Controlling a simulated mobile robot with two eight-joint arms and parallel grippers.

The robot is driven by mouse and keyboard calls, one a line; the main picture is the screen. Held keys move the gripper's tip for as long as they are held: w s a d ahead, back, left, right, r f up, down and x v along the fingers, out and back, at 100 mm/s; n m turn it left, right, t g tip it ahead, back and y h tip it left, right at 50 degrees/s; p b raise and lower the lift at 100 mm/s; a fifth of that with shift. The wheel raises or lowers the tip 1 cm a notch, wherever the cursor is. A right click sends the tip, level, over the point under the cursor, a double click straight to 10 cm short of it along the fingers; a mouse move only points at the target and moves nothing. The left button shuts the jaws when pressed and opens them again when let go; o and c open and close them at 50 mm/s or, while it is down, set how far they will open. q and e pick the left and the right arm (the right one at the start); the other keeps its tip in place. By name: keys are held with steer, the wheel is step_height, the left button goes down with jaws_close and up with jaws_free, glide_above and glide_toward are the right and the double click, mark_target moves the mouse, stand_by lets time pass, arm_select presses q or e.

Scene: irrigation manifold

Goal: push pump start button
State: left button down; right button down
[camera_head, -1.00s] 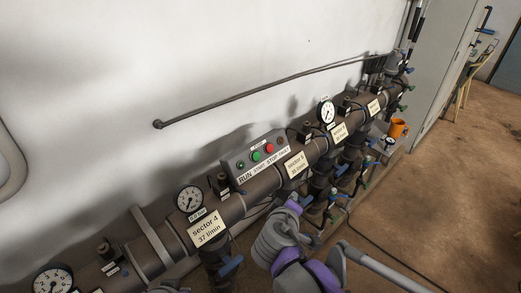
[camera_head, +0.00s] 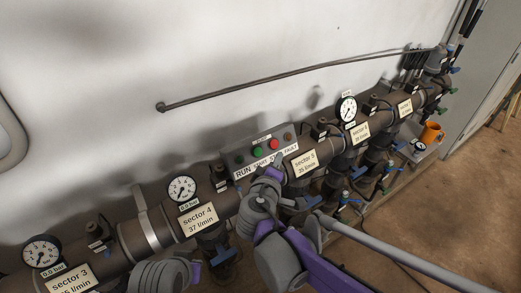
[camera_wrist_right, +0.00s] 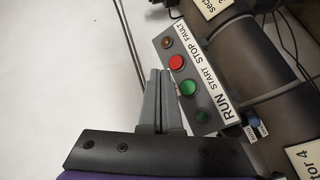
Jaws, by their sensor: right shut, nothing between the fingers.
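The pump start button (camera_head: 257,152) is a green cap on a grey control box (camera_head: 229,161) mounted on the pipe. It also shows in the wrist view (camera_wrist_right: 188,87), over the word START. My right gripper (camera_wrist_right: 159,73) is shut and empty. In the wrist view its fingers are just left of the green button, with tips reaching up level with the red STOP button (camera_wrist_right: 176,62); I cannot tell if they touch the box. In the head view the right gripper (camera_head: 271,173) is in front of the box's lower edge.
A small RUN lamp (camera_wrist_right: 202,115) and a FAULT lamp (camera_wrist_right: 167,42) flank the buttons. Gauges (camera_head: 182,188), sector labels (camera_head: 197,218) and blue-handled valves crowd the pipe.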

mark_target(261, 155)
arm_select(q)
steer(key=shift+a, duration=0.1)
arm_select(e)
steer(key=shift+a, duration=0.1)
